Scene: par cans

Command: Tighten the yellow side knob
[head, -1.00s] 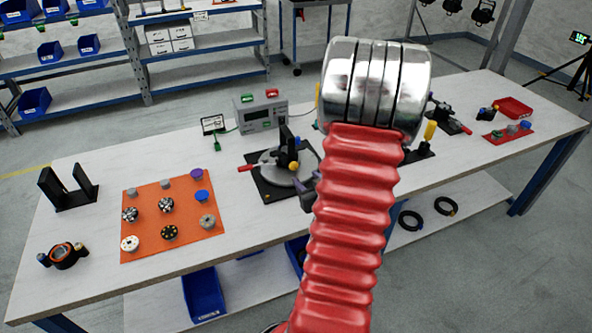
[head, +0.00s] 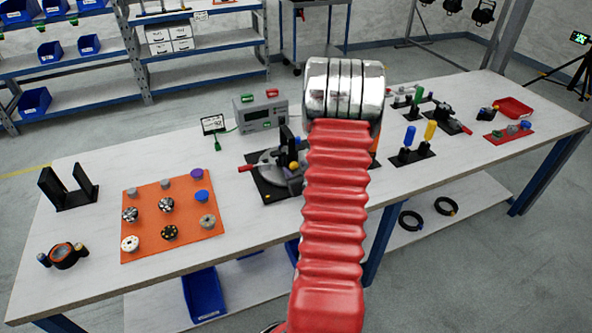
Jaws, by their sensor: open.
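A fixture with a round grey plate (head: 266,172) and a dark upright stands on a black base (head: 277,198) near the middle of the bench. A yellow knob (head: 294,166) sits on the side of its upright. A blue knob shows just above it. A lever with a red grip (head: 249,168) points left. My gripper (head: 295,181) is open, close to the fixture, just below and beside the yellow knob; whether it touches the knob I cannot tell. My red arm hides most of the gripper and the fixture's right side.
An orange mat (head: 150,238) with several small parts lies to the left. A grey meter box (head: 262,112) stands behind the fixture. A stand with blue and yellow handled tools (head: 412,155) is to the right. Bare bench lies between the mat and the fixture.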

